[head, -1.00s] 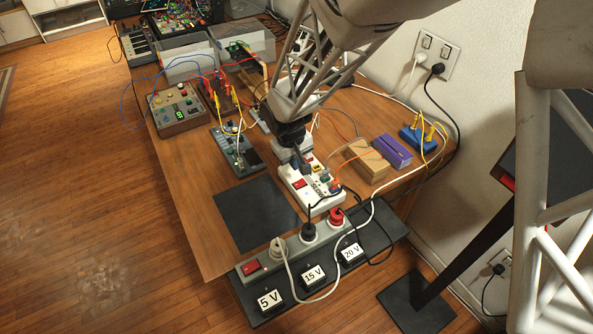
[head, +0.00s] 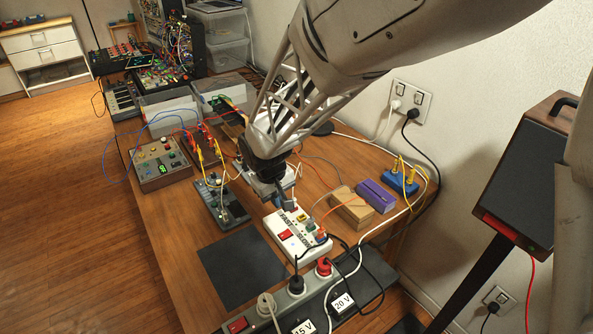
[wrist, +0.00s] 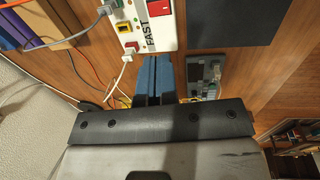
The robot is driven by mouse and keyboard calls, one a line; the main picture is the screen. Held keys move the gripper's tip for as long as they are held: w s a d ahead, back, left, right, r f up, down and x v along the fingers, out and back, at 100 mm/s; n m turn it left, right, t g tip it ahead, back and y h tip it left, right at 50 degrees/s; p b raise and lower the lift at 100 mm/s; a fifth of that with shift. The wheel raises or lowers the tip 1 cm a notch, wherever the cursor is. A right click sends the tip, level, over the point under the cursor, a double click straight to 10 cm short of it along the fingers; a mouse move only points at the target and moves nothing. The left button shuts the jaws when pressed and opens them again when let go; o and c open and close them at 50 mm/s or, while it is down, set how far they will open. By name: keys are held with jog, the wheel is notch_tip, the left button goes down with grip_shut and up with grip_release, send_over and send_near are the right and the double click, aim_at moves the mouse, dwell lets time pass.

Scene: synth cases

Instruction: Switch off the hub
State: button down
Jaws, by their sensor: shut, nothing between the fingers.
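The hub is a white box (head: 303,246) on the wooden bench in the head view, with a red switch (head: 286,234), coloured ports and plugs along it. In the wrist view, the hub (wrist: 166,38) is at the top, marked "FAST", with its red switch (wrist: 158,7) cut by the top edge. My gripper (head: 288,207) is near the hub's far end in the head view, fingers pointing down. The switch's position is unclear.
A grey power strip (head: 310,302) with its own red switch (head: 237,325) and voltage labels lies in front. A dark mat (head: 240,268) and a grey device (head: 222,200) lie left. Wooden (head: 351,211) and purple (head: 375,196) blocks stand right. Cables cross around the hub.

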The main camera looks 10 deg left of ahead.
aim_at(288, 232)
jog(key=shift+w+d+r, duration=0.1)
jog(key=shift+w+d, duration=0.15)
jog(key=shift+w, duration=0.25)
jog(key=f, duration=0.4)
jog(key=w+f, duration=0.1)
jog(key=f, duration=0.4)
jog(key=d+f, duration=0.1)
jog(key=f, duration=0.4)
jog(key=shift+w+d, duration=0.1)
jog(key=shift+w, duration=0.05)
jog(key=shift+d+f, duration=0.1)
jog(key=shift+f, duration=0.15)
dwell(0.4)
jog(key=shift+f, duration=0.1)
